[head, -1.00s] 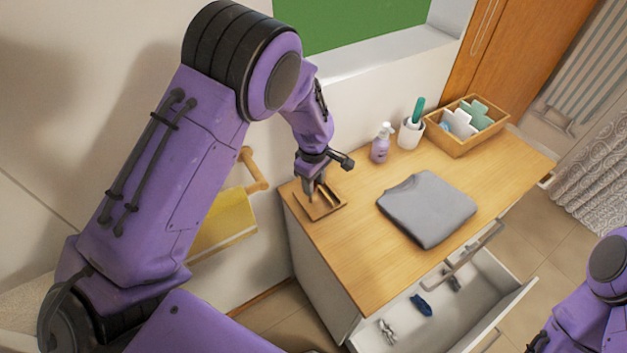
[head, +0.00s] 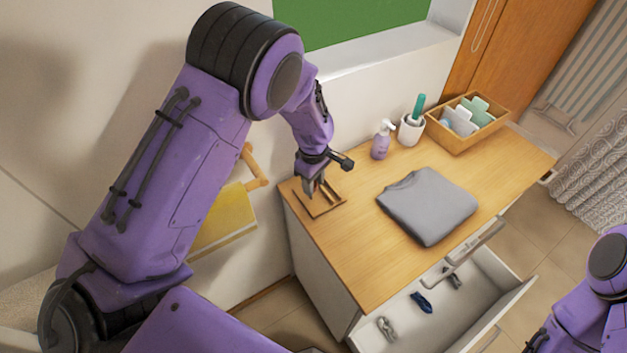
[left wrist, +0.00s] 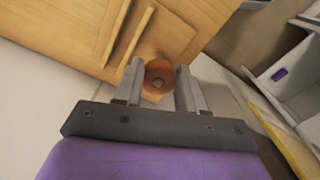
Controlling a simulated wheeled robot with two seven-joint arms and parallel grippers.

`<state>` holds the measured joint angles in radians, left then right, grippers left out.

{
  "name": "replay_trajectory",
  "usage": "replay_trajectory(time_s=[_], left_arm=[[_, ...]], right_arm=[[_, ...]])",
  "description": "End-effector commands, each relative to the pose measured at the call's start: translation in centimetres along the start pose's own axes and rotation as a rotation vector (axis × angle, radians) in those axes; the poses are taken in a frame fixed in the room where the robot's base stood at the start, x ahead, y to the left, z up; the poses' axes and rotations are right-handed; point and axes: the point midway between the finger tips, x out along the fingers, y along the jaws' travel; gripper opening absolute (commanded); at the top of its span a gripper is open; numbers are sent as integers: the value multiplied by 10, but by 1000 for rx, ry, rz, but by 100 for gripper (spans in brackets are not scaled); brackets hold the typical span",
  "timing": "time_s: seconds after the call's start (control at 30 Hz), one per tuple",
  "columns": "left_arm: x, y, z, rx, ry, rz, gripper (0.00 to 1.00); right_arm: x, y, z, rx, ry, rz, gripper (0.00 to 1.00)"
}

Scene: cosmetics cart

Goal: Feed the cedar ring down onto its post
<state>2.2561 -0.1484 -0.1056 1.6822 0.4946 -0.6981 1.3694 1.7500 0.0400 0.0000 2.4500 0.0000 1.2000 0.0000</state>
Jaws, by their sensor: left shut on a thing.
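In the left wrist view, the cedar ring (left wrist: 158,70) is a round reddish-brown piece between the two fingers of my left gripper (left wrist: 160,87), which is shut on it. A small round spot shows inside the ring; it may be the post's top, but I cannot tell whether the ring is around the post or above it. In the head view my left gripper (head: 313,194) is low over the small wooden stand (head: 325,210) at the table's left corner. The ring is hidden there. My right gripper is out of view; only part of that arm shows at lower right.
A folded grey garment (head: 428,207) lies mid-table. A pump bottle (head: 381,140), a white cup (head: 411,130) and a wooden box (head: 462,139) stand along the back. An open drawer (head: 480,295) juts out in front. A yellow towel (head: 225,215) hangs left of the table.

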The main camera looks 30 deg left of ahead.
Motion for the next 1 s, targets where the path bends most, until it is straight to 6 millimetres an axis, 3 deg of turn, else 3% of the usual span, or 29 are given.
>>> replay_trajectory(time_s=[0.17, 0.2, 0.27, 0.3, 0.57, 0.67, 1.0], left_arm=[[0, 0, 0, 0, 0, 0, 12], [0, 0, 0, 0, 0, 1, 46], [0, 0, 0, 0, 0, 1, 66], [0, 0, 0, 0, 0, 1, 70], [-1, 0, 0, 0, 0, 1, 70], [-10, 1, 0, 0, 1, 4, 70], [-86, 1, 0, 0, 1, 5, 70]], right_arm=[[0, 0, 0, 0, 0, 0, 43], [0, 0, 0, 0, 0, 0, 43], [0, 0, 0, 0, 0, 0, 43], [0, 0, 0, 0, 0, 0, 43], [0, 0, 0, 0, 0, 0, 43], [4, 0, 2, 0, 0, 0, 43], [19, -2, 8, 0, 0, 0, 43]])
